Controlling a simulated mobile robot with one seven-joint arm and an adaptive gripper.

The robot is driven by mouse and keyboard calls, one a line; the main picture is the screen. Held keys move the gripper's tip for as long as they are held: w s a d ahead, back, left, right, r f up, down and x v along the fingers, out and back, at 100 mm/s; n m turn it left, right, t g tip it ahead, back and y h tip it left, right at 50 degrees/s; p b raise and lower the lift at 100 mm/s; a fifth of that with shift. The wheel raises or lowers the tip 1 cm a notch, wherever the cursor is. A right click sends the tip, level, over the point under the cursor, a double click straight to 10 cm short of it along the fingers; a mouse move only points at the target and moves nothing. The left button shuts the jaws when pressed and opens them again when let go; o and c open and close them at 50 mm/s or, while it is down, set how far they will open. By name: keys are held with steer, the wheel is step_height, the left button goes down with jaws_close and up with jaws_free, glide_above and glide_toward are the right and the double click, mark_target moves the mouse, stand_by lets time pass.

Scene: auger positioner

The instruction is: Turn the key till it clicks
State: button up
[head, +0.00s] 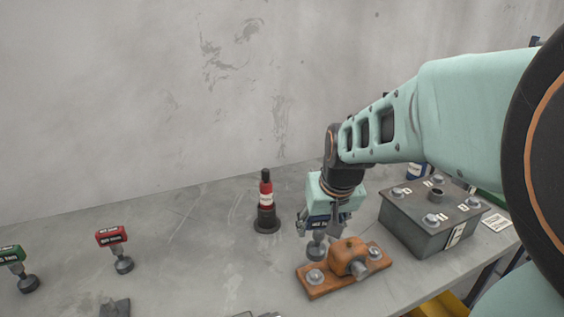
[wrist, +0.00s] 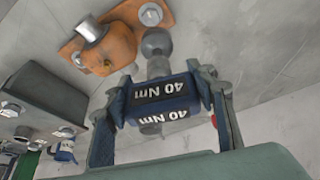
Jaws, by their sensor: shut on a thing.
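A key with a blue handle marked 40 Nm (wrist: 163,97) sits crosswise between the fingers of my gripper (wrist: 160,90), which is shut on it. In the head view my gripper (head: 328,220) points down over the table. The key's grey round end (head: 316,251) points down just behind an orange fixture (head: 347,256) on a flat orange-brown base with bolts. In the wrist view the grey end (wrist: 156,43) is beside the orange fixture (wrist: 112,48), apart from its bolts. I cannot tell whether that end touches the table.
A grey box with several bolts (head: 430,222) stands right of the fixture. A red-and-black bottle-like thing (head: 266,202) stands behind, on the left. A red-handled key (head: 113,236) and a green-handled key (head: 13,256) stand further left. The table between is mostly clear.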

mark_target(318, 249)
steer(key=shift+g+p, duration=0.5)
steer(key=shift+p, duration=0.7)
steer(key=shift+f+b, duration=2.35)
steer(key=shift+f, duration=0.65)
steer(key=shift+f+b, duration=0.75)
steer(key=shift+f, duration=0.05)
steer(key=o, duration=1.2)
steer(key=shift+c, duration=0.2)
steer(key=c, duration=1.2)
steer(key=shift+o, duration=0.2)
